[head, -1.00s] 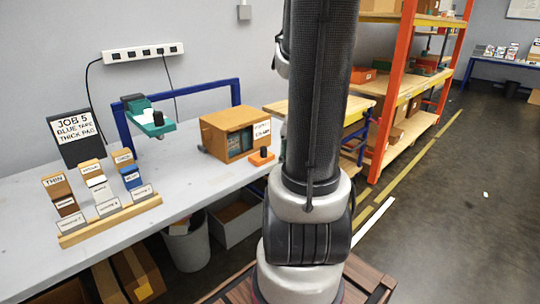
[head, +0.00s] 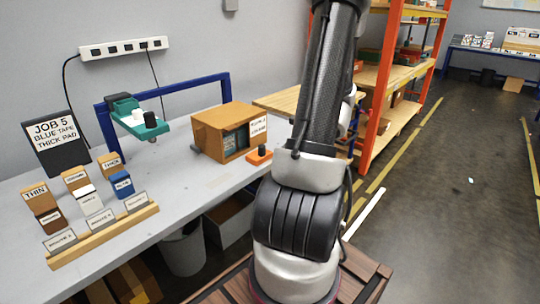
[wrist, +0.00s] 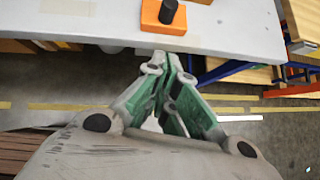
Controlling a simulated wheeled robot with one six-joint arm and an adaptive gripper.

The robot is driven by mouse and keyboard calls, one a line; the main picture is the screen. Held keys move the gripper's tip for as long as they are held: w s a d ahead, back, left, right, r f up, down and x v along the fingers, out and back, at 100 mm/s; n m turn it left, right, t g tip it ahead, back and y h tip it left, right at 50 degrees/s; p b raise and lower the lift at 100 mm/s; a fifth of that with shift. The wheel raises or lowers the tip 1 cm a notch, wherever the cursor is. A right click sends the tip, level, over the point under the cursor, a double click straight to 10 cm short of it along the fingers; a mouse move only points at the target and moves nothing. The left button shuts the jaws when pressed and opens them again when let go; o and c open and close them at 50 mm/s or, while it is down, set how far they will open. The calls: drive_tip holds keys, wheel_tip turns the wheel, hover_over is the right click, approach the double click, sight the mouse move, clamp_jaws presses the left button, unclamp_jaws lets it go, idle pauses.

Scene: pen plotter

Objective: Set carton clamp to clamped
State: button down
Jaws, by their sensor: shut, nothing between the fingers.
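An orange block with a black upright knob (head: 259,153) sits at the bench's front edge, beside a brown box with an open front (head: 210,138); it looks like the carton clamp, but I cannot read its state. In the wrist view the orange block (wrist: 150,22) is at the top, just beyond my fingertips. My gripper (wrist: 170,62) is shut and empty, its green-sided fingers together, apart from the block and knob. My gripper is out of sight in the head view.
A teal device on a blue frame (head: 136,126), a rack of small labelled blocks (head: 110,235) and a job sign (head: 55,143) stand left on the grey bench (head: 190,185). An orange-posted shelf (head: 381,90) is at the right. Bench front is clear between rack and block.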

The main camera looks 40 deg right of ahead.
sight(262, 150)
drive_tip(key=shift+w, duration=0.1)
drive_tip(key=shift+w+r+x, duration=0.3)
drive_tip(key=shift+x, duration=1.8)
drive_tip(key=shift+w+r+x, duration=0.35)
drive_tip(key=shift+x, duration=1.8)
drive_tip(key=shift+w+r+x, duration=0.3)
drive_tip(key=shift+x, duration=1.8)
drive_tip(key=shift+w+d, duration=0.1)
drive_tip(key=w, duration=0.4)
drive_tip(key=shift+w, duration=0.2)
drive_tip(key=shift+s, duration=0.1)
